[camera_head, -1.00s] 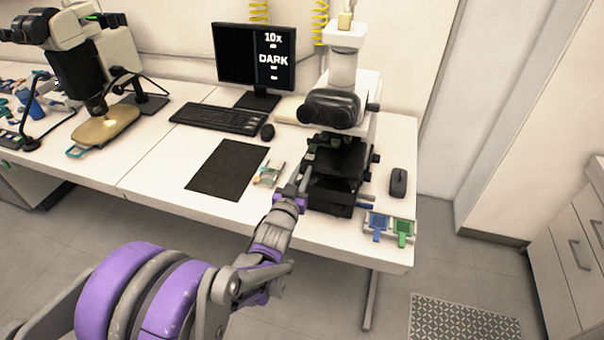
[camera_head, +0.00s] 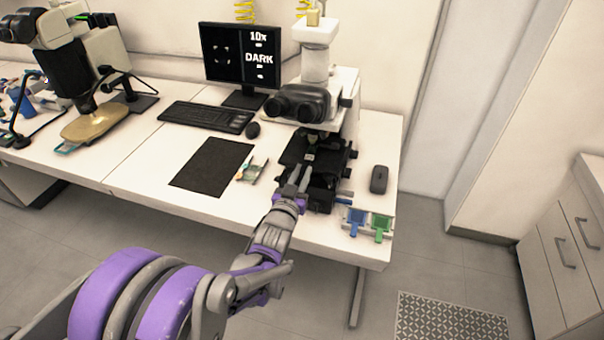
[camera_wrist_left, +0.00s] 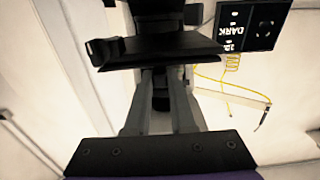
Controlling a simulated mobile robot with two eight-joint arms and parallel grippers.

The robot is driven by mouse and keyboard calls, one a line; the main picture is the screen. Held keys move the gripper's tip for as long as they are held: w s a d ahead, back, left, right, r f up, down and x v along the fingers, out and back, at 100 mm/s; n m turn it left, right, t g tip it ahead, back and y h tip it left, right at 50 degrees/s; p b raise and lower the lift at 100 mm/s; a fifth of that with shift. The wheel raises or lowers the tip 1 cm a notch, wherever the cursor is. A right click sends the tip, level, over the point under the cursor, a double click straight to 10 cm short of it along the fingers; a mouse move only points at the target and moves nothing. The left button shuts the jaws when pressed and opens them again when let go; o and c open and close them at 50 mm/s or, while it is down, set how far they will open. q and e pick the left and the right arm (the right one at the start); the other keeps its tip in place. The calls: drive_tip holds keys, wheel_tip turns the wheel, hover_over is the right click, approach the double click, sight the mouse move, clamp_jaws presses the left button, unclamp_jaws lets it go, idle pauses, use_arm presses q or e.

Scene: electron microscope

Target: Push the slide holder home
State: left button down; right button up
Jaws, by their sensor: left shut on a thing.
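The black microscope stage (camera_head: 330,160) stands below the eyepieces. A small pale patch, apparently the slide holder (camera_head: 310,157), shows on the stage; its outline is too small to read. My left gripper (camera_head: 298,180) reaches in from the front left, at the stage's near side. In the left wrist view the two fingers of my left gripper (camera_wrist_left: 162,85) run up to the underside of a dark flat plate (camera_wrist_left: 160,50), with a dark narrow piece between them. I take this to be the holder's near end, mostly hidden. My right gripper is out of view.
A tray (camera_head: 352,234) with a blue and a green holder lies at the front right edge. A small rack (camera_head: 252,171) and a black mat (camera_head: 212,167) lie left of the microscope. A mouse-like device (camera_head: 379,180) is at right. The monitor (camera_head: 241,57) reads "10x" and "DARK".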

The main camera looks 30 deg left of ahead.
use_arm(q)
drive_tip(key=c, duration=0.8)
unclamp_jaws()
drive_tip(key=shift+d, duration=0.2)
drive_tip(key=shift+o, duration=0.2)
drive_tip(key=shift+a, duration=0.1)
drive_tip(key=v, duration=1)
drive_tip(key=shift+s, duration=0.4)
